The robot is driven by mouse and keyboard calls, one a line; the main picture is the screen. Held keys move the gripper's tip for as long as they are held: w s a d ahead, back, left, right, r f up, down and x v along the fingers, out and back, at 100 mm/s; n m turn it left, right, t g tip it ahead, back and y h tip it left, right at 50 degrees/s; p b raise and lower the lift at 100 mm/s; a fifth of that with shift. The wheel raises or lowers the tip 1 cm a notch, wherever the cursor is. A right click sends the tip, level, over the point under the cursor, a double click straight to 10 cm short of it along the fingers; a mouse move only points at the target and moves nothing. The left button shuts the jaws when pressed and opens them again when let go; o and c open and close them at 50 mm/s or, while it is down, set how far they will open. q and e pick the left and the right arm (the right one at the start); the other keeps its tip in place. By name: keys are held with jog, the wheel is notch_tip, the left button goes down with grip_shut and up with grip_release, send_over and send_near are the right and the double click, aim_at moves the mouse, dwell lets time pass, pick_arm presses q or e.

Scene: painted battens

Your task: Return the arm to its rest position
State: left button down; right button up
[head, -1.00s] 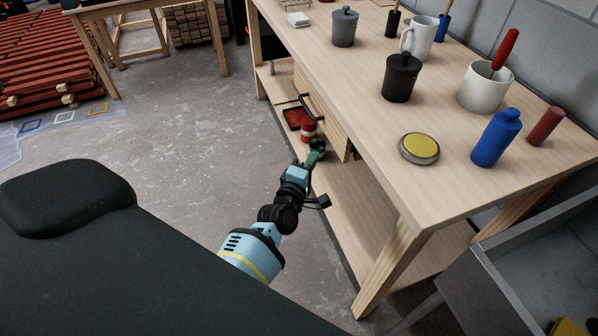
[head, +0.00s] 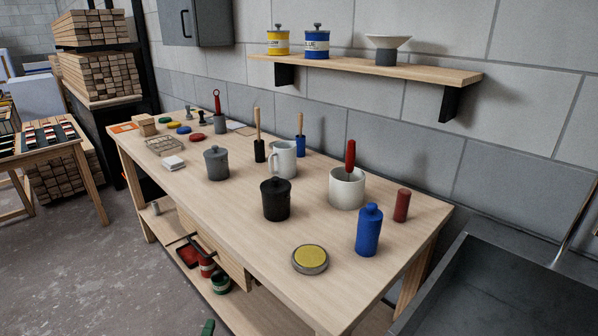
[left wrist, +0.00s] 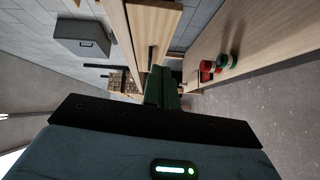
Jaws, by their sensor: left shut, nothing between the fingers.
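My left gripper (head: 208,327) shows only as a green tip at the bottom edge of the head view. In the left wrist view its green fingers (left wrist: 162,88) are together with nothing seen between them. They are apart from the red pot (head: 207,267) and the green pot (head: 220,283), which stand on the bench's lower shelf. These red (left wrist: 207,68) and green (left wrist: 225,61) pots also show in the left wrist view. The rest of my left arm is out of the head view. My right gripper is not in view.
The workbench (head: 320,218) carries a black lidded pot (head: 276,200), a white mug (head: 283,160), a blue bottle (head: 369,231) and a yellow-topped tin (head: 310,259) near its front edge. A drawer with a handle sits under the top. Open floor (head: 80,270) lies left of the bench.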

pick_arm(q)
jog(key=s+d+f+m+g+h+p, duration=0.1)
jog(key=s+f+m+g, duration=0.2)
jog(key=s+m, duration=0.3)
jog(key=s+d+f+m+g+h+p, duration=0.1)
jog(key=s+m, duration=0.6)
jog(key=s, duration=1)
jog(key=s+d+f+m+g+h+p, duration=0.1)
jog(key=s+f+m+g, duration=0.3)
jog(key=s, duration=0.8)
jog(key=shift+d+f+m+g, duration=0.45)
jog(key=shift+d+m, duration=0.3)
jog(key=shift+m, duration=0.45)
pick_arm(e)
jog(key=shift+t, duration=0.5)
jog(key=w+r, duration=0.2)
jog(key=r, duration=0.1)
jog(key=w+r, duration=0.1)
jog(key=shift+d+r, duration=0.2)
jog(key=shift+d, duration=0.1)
